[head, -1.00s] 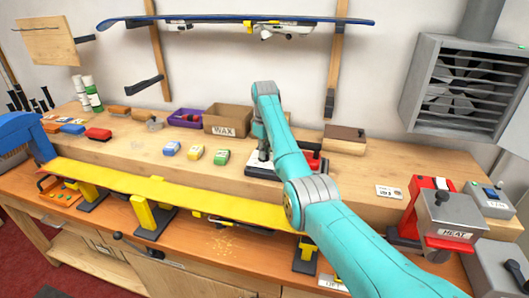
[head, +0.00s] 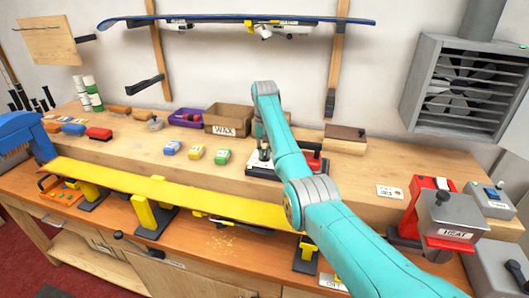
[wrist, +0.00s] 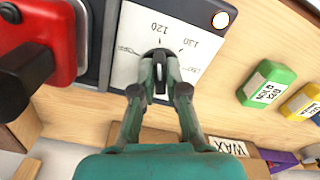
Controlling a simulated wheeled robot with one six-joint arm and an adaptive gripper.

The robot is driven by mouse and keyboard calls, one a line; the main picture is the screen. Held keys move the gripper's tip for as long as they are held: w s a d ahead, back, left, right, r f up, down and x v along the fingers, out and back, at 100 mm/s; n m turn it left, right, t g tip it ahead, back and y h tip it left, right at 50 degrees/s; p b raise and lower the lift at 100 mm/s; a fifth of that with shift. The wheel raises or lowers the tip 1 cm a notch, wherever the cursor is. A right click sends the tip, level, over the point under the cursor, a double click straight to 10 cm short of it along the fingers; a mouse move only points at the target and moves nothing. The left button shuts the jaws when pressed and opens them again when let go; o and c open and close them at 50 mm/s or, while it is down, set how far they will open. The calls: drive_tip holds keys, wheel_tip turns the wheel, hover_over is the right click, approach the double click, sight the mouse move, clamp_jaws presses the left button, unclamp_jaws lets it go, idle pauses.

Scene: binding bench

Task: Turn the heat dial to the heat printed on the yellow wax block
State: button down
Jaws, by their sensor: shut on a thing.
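The black heat dial (wrist: 160,72) is in the wrist view, on a white plate (wrist: 130,45) printed with 120, 130 and further marks that are hard to read. My gripper (wrist: 160,88) is shut on the dial, one finger on each side. The dial's ridge runs roughly toward 120; its exact setting is unclear. The yellow wax block (wrist: 303,102) is at the right edge of the wrist view, its print too small to read.
The green block (wrist: 266,84) lies beside the yellow one. A red tool (wrist: 35,45) with a black handle is left of the dial plate. A round lamp (wrist: 220,19) glows near the plate. The cardboard WAX box (head: 227,118) stands behind. A yellow board (head: 180,200) runs along the bench front.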

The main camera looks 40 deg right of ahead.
idle(0.3)
drive_tip(key=c, duration=1.2)
unclamp_jaws()
